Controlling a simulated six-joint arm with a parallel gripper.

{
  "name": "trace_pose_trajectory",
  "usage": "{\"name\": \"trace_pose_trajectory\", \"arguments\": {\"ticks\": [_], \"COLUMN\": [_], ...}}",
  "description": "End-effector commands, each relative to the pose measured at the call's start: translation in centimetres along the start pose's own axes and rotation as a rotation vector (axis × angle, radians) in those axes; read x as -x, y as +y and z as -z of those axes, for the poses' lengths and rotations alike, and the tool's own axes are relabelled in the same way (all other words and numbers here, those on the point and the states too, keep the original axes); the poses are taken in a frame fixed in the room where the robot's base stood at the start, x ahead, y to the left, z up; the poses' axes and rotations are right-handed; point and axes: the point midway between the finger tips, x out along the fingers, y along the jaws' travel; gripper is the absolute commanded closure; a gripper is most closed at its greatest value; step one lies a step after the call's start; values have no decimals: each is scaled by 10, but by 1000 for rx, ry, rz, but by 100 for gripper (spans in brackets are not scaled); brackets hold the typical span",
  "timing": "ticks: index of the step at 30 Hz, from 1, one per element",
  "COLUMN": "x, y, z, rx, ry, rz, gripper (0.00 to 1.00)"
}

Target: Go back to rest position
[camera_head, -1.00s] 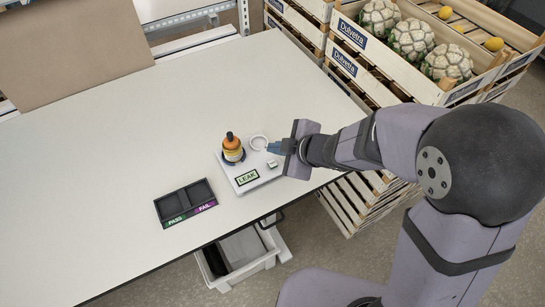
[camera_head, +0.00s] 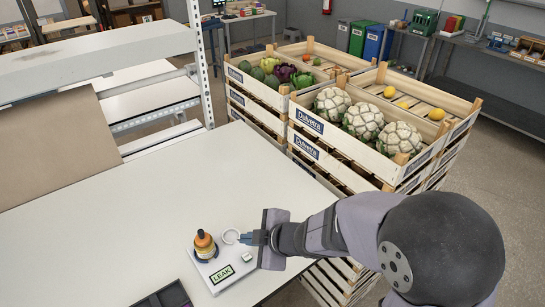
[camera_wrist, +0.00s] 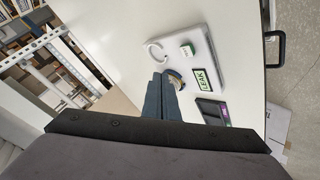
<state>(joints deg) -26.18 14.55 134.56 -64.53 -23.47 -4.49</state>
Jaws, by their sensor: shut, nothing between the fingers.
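My gripper (camera_head: 246,238) is shut and empty, just right of the white leak-test device (camera_head: 222,268) on the table. In the wrist view its dark blue fingers (camera_wrist: 163,92) are together. An orange-capped bottle (camera_head: 205,245) stands upright at the device's left side. The device has a white ring (camera_head: 231,236) at its back and a green-edged LEAK display (camera_head: 217,273). In the wrist view the bottle is largely hidden behind the fingers.
The dark PASS/FAIL tray (camera_head: 168,296) is cut off at the lower edge. Stacked wooden crates (camera_head: 345,150) with cauliflowers stand close behind my arm. A brown board (camera_head: 55,150) stands at the left back. The white table (camera_head: 130,220) is otherwise clear.

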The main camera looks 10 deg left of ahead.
Motion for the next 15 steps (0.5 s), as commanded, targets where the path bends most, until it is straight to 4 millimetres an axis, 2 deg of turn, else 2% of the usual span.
{"name": "trace_pose_trajectory", "arguments": {"ticks": [5, 8, 9, 11, 12, 15], "x": [2, 7, 12, 22, 32, 64], "y": [-1, -2, -6, -18, -30, -71], "z": [-27, -60, -77, -104, -122, -156], "rx": [-32, -120, -174, -273, -350, -564], "ry": [-109, -242, -310, -423, -506, -708], "rz": [1, -10, -11, -7, 3, 39], "gripper": [100, 100, 100, 100, 100, 100]}}
